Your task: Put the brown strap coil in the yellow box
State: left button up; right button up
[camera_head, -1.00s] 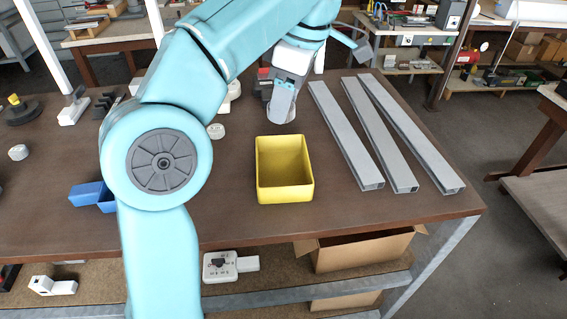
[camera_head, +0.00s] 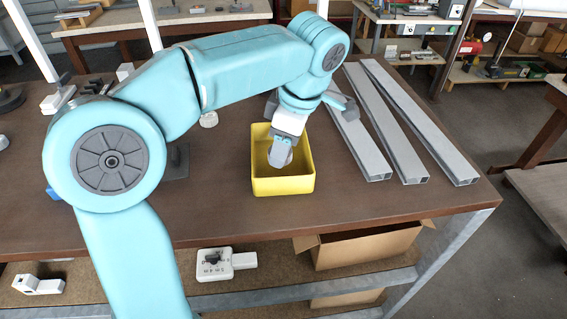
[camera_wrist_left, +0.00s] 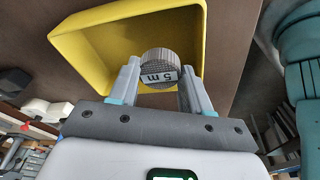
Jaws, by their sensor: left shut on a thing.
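The yellow box (camera_head: 283,186) stands open-topped on the brown table in the head view. My left gripper (camera_head: 275,161) points down at the box opening and covers part of its inside. In the left wrist view the gripper (camera_wrist_left: 160,80) is shut on the strap coil (camera_wrist_left: 156,60), a round, ribbed grey-brown roll with a white "5 m" label. The yellow box (camera_wrist_left: 85,42) shows behind the coil there. The coil is hard to make out in the head view, and its exact height against the rim cannot be told. My right gripper is not in view.
Several long grey profiles (camera_head: 385,125) lie side by side to the right of the box. An open cardboard box (camera_head: 365,250) and a white device (camera_head: 225,262) sit on the shelf below. The table right of the box's front corner is clear.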

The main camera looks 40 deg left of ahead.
aim_at(284, 174)
pick_arm(q)
jog(key=f, duration=0.3)
jog(key=shift+w+f, duration=0.25)
jog(key=shift+f, duration=0.1)
jog(key=shift+s+f, duration=0.15)
jog(key=shift+f, duration=0.3)
jog(key=shift+a, duration=0.1)
jog(key=shift+f+b, duration=0.15)
jog(key=shift+b, duration=0.15)
jog(key=o, duration=0.8)
jog(key=shift+c, duration=0.2)
jog(key=p+v, duration=0.1)
jog(key=v, duration=1.1)
jog(key=shift+p, duration=0.35)
